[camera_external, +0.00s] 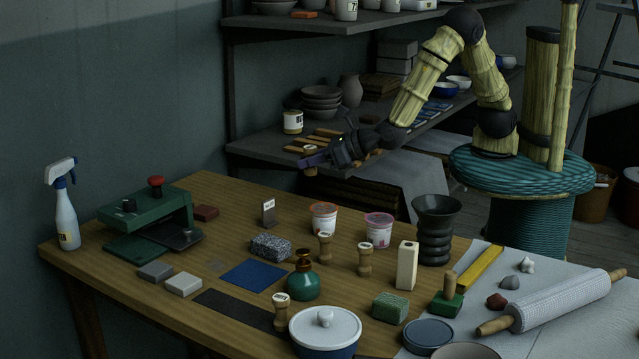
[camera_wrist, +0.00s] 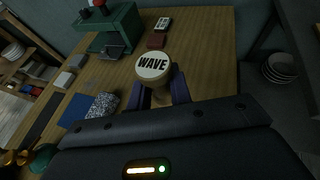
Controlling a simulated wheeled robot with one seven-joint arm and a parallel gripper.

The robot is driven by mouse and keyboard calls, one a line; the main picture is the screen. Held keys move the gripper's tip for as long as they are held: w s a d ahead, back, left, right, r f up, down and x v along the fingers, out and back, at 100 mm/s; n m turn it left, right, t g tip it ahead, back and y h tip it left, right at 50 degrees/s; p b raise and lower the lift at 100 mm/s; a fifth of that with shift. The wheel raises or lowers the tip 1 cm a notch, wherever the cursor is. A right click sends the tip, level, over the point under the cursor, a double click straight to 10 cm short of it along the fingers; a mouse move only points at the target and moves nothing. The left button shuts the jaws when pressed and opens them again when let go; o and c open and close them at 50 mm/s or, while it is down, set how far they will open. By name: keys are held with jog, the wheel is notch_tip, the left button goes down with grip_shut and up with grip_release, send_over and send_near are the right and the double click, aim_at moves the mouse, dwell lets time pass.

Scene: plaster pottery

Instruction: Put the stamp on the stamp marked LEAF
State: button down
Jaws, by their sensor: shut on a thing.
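My gripper (camera_external: 318,160) is shut on a wooden stamp with a round pale top, the WAVE stamp (camera_wrist: 153,66), and holds it in the air beyond the table's far edge. The top reads WAVE in the wrist view. Three similar wooden stamps stand upright on the table: one near the middle (camera_external: 325,248), one to its right (camera_external: 365,259) and one at the front (camera_external: 281,314). Their tops carry small marks too small to read, so I cannot tell which is LEAF.
Two tubs (camera_external: 379,230), a dark vase (camera_external: 436,228) and a pale wooden block (camera_external: 407,265) stand to the right. A green press (camera_external: 145,218) is at left.

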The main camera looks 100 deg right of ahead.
jog(key=w+a+r+p, duration=0.1)
jog(key=a+r+p, duration=0.1)
jog(key=a, duration=0.4)
jog(key=w+a+r+p, duration=0.1)
jog(key=a+r+p, duration=0.15)
jog(key=a, duration=0.35)
jog(key=y+p, duration=0.1)
jog(key=p, duration=0.2)
send_over(326, 234)
jog(key=shift+a+f, duration=0.1)
jog(key=shift+f, duration=0.25)
jog(key=shift+n, duration=0.3)
jog(key=shift+f, duration=3.1)
jog(key=shift+f, duration=1.85)
